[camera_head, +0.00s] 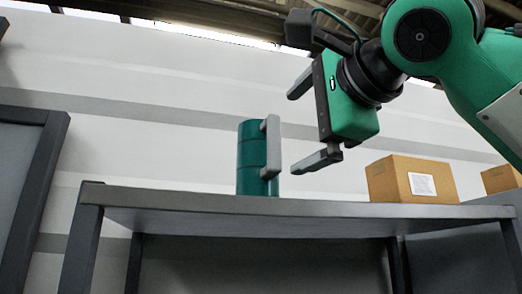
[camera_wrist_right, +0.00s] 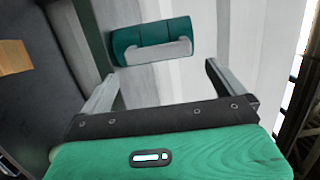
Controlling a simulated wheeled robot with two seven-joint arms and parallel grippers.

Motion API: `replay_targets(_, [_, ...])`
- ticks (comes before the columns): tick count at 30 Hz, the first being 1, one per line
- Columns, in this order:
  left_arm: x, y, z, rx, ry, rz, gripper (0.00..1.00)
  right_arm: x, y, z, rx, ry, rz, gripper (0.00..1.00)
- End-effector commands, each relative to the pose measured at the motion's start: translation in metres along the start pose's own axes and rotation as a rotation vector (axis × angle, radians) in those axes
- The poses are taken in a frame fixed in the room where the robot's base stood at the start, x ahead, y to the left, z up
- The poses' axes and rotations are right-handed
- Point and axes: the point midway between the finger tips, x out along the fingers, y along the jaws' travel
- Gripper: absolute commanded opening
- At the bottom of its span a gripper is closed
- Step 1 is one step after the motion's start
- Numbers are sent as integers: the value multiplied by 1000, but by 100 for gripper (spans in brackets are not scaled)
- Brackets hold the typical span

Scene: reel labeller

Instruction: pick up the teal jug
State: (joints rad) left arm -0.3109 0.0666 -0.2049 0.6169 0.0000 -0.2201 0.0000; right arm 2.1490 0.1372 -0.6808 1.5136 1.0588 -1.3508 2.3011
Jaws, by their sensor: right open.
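The teal jug (camera_head: 251,160) stands upright on the grey table (camera_head: 200,203), its grey handle facing right in the head view. My right gripper (camera_head: 304,129) is open and empty, to the right of the jug and apart from it, with its fingers pointing left towards the handle side. In the right wrist view the jug (camera_wrist_right: 150,38) lies ahead, beyond the fingertips of the open right gripper (camera_wrist_right: 161,78), with its handle on the near side. My left gripper is not in view.
A cardboard box (camera_head: 411,180) with a white label stands on the table to the right, below my right arm. Another box (camera_head: 502,178) is at the far right edge. A dark frame (camera_head: 35,190) stands at the left. The tabletop left of the jug looks clear.

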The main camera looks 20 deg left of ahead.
Motion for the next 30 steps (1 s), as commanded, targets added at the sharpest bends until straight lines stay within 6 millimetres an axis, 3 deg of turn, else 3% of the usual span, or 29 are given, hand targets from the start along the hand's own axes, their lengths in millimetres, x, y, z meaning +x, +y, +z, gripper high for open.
replay_targets(11, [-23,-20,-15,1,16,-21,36,28,-3,0,-2,1,1,100])
replay_targets(21, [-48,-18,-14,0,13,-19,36,63,0,2,-2,0,1,100])
replay_targets(30, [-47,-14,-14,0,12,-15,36,66,2,2,-1,-1,0,100])
